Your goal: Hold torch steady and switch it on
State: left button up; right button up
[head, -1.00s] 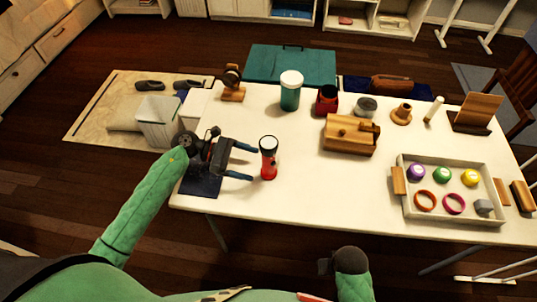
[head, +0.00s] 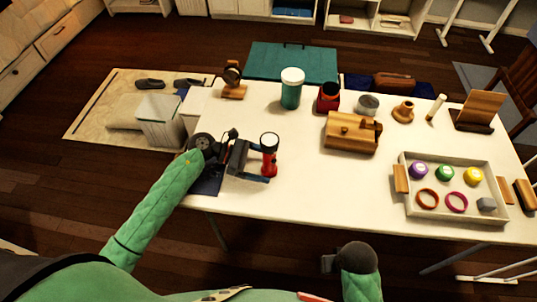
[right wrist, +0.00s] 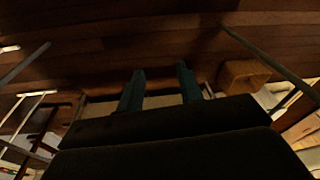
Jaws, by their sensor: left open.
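The torch (head: 270,158) stands upright on the white table near its front left, with a red body, a black and red head and a pale lens on top. My left gripper (head: 263,164) is open, low over the table, with its blue fingers reaching right to the torch. The torch appears to stand between the fingers; whether they touch it cannot be told. The torch's switch is too small to make out. My right gripper (right wrist: 160,72) is open and empty in the right wrist view, over the floor in front of the table.
The white table (head: 300,210) is clear right of the torch. A wooden box (head: 350,135) and a teal-and-white canister (head: 291,90) stand behind. A tray (head: 405,208) with coloured discs and rings lies at the right. A dark mat (head: 208,184) lies under my left wrist.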

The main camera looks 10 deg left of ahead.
pick_arm(q)
jog(key=shift+d+f, duration=0.15)
jog(key=shift+d, duration=0.3)
pick_arm(e)
jog(key=shift+s+r, duration=0.1)
jog(key=shift+r, duration=0.9)
pick_arm(q)
jog(key=c, duration=1.3)
pick_arm(e)
jog(key=shift+s+d, duration=0.1)
jog(key=shift+f, duration=0.1)
pick_arm(q)
jog(key=shift+f, duration=0.1)
pick_arm(e)
grip_shut()
